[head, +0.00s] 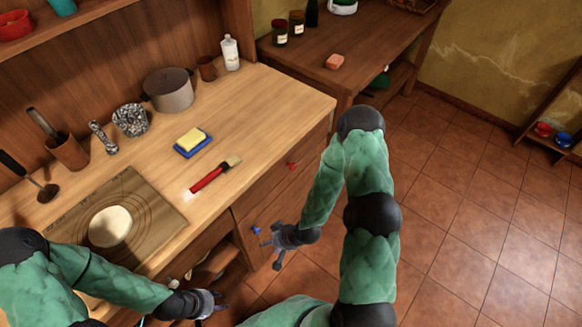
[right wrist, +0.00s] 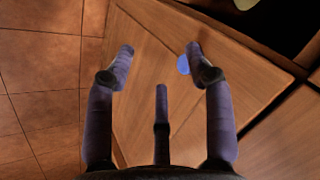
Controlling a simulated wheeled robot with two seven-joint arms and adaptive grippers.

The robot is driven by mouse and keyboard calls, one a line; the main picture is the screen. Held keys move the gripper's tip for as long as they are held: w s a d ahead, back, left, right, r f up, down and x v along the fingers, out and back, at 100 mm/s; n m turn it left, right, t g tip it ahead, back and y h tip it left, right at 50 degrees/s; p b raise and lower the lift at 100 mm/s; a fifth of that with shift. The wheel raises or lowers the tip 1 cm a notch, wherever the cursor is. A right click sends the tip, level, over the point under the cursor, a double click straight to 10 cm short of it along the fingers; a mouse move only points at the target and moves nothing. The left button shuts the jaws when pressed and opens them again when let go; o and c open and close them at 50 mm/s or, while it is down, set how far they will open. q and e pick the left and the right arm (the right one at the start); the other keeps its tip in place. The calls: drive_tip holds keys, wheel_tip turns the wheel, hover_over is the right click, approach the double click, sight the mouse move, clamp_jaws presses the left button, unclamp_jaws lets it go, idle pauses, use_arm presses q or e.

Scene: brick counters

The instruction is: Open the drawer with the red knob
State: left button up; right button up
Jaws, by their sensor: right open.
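The red knob (head: 291,166) sits on the upper drawer front (head: 262,196) of the wooden counter, which looks closed. My right gripper (head: 270,247) is open and empty, below and left of the red knob, near a blue knob (head: 256,230) on a lower front. In the right wrist view, its spread fingers (right wrist: 165,55) face the wooden front, and the blue knob (right wrist: 183,64) shows beside the right-hand fingertip. The red knob is not seen there. My left gripper (head: 210,303) is low in front of the counter; its finger opening is unclear.
The counter top (head: 265,115) holds a red-handled brush (head: 215,175), a sponge (head: 190,138), a pot (head: 169,90) and a board with dough (head: 110,226). A side table (head: 375,55) stands behind. Tiled floor (head: 465,215) at right is clear.

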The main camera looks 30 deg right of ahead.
drive_tip(key=w+d+r+t, duration=0.3)
drive_tip(key=w+d+t, duration=0.1)
drive_tip(key=w+d, duration=0.3)
drive_tip(key=n+t+y, duration=0.3)
drive_tip(key=t, duration=0.5)
approach(295, 167)
drive_tip(key=b+x, duration=0.1)
drive_tip(key=x, duration=0.8)
drive_tip(key=shift+w+a+f, duration=0.1)
drive_tip(key=shift+w+a, duration=0.05)
drive_tip(key=shift+c, duration=0.2)
clamp_jaws()
